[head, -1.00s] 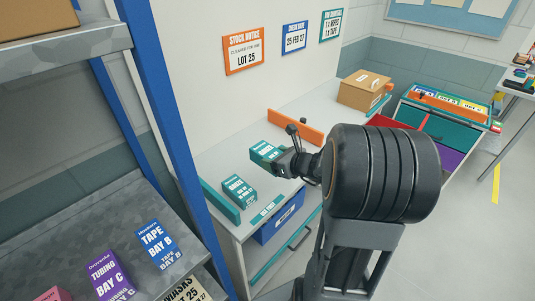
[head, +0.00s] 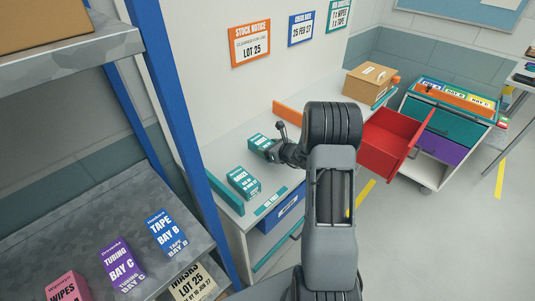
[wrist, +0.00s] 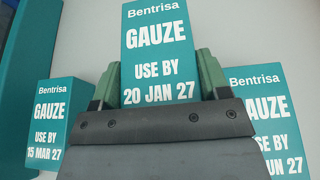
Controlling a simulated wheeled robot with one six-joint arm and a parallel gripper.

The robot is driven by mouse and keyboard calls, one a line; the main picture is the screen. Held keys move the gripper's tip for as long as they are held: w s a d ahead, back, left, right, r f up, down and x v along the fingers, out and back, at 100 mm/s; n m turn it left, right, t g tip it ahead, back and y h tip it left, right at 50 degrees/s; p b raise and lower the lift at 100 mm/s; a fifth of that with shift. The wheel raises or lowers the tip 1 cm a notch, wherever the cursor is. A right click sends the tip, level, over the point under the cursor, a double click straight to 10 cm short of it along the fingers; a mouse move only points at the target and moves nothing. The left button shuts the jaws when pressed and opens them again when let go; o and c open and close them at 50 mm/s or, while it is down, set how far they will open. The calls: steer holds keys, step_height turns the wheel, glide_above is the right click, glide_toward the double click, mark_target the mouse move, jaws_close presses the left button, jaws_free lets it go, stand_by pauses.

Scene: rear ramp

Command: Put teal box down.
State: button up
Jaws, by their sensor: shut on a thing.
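My gripper (head: 272,148) is shut on a teal gauze box (head: 258,141) over the white bench top. In the wrist view this teal box (wrist: 158,40) stands between the two green fingers and reads use by 20 Jan 27. I cannot tell whether its base touches the bench. A second gauze box (head: 243,182), use by 15 Mar 27, stands nearer on the bench and also shows at the left of the wrist view (wrist: 58,118). A third gauze box (wrist: 268,112), dated Jun 27, is at the right of the wrist view; my arm seems to hide it in the head view.
A teal divider (head: 224,192) edges the bench at left, and an orange divider (head: 288,113) stands behind my gripper. A cardboard box (head: 370,80) sits farther along. A red drawer (head: 390,138) stands open at right. A shelf (head: 95,215) with several boxes is at left.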

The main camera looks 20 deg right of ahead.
steer(key=shift+w+f, duration=0.25)
steer(key=shift+f, duration=0.15)
step_height(320, 180, down, 2)
steer(key=shift+f+p, duration=0.25)
steer(key=shift+p, duration=0.4)
steer(key=shift+f, duration=0.15)
steer(key=shift+f+b, duration=0.25)
steer(key=shift+b, duration=0.05)
steer(key=o, duration=0.7)
steer(key=shift+r, duration=0.2)
